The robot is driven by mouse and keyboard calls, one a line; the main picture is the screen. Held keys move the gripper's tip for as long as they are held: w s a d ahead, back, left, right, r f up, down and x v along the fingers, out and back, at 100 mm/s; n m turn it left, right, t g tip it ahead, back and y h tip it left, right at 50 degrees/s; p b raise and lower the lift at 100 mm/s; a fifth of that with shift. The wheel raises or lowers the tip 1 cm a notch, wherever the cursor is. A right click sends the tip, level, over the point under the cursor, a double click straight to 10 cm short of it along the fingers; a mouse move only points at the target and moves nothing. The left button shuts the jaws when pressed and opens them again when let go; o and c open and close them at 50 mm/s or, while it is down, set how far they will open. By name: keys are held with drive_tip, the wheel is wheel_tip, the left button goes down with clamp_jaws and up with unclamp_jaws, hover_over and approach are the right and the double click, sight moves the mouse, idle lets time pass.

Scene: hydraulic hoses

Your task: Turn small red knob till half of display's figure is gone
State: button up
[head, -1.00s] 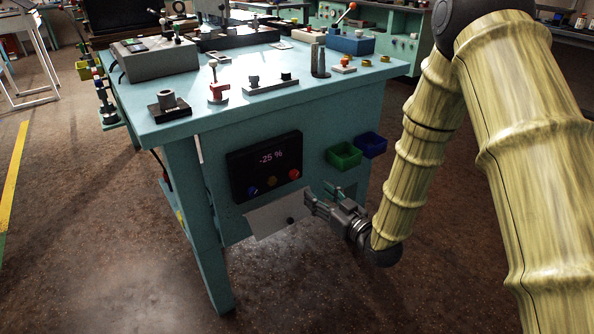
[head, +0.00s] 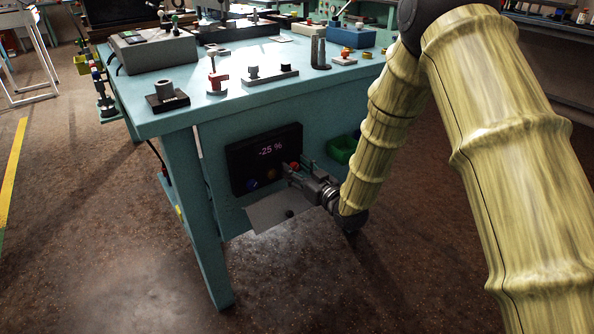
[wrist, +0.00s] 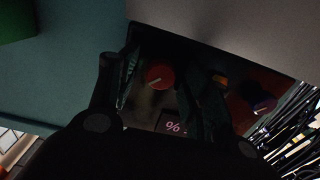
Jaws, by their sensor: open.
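The small red knob (head: 295,166) is on the right of the black display panel (head: 237,163), on the side of the teal workbench. The display figure (head: 271,150) reads -25 %. My gripper (head: 292,172) is open at the panel's right lower part, close to the red knob and partly in front of the panel. In the wrist view the red knob (wrist: 160,77) with a pale pointer line shows between the two open fingers (wrist: 158,85). Whether a finger touches it I cannot tell. Part of the display figure, a percent sign (wrist: 173,127), also shows there.
A blue knob (head: 251,185) and a yellow knob (head: 271,175) sit left of the red one. A green bin (head: 341,150) hangs to the right. Fittings stand on the benchtop.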

drive_tip(key=c, duration=1)
drive_tip(key=shift+c, duration=0.2)
drive_tip(key=shift+m+p, duration=0.3)
drive_tip(key=shift+d+r+m+p, duration=0.15)
drive_tip(key=shift+r+m+p, duration=0.05)
drive_tip(key=shift+m+p, duration=1)
drive_tip(key=m+p, duration=0.2)
drive_tip(key=m, duration=0.2)
drive_tip(key=shift+w+f+m, duration=0.1)
drive_tip(key=shift+m, duration=0.2)
drive_tip(key=m+p, duration=0.1)
drive_tip(key=m, duration=0.2)
drive_tip(key=shift+f, duration=0.1)
drive_tip(key=shift+f+m, duration=0.15)
drive_tip(key=shift+m, duration=1.95)
